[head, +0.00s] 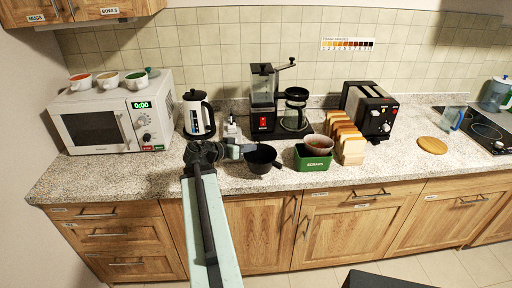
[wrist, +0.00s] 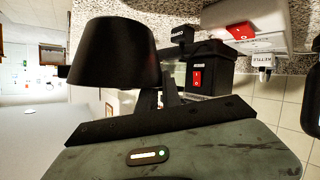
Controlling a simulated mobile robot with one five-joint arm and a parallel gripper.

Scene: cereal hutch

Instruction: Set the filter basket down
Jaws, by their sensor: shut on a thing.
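The filter basket, a black cup with a short stub (head: 262,157), is at the front of the speckled counter, in front of the coffee machine. My gripper (head: 240,150) reaches it from the left and is shut on it. In the wrist view the basket (wrist: 115,55) fills the upper left, beyond my gripper's fingers (wrist: 162,100). The basket's inside is mostly hidden, and I cannot tell whether its base touches the counter.
The black coffee machine (head: 263,100) and glass carafe (head: 295,108) stand behind. A green box (head: 313,163), a bowl (head: 318,145) and bread slices (head: 346,140) are to the right. The kettle (head: 198,115) and microwave (head: 110,118) are left. Counter left of my arm is clear.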

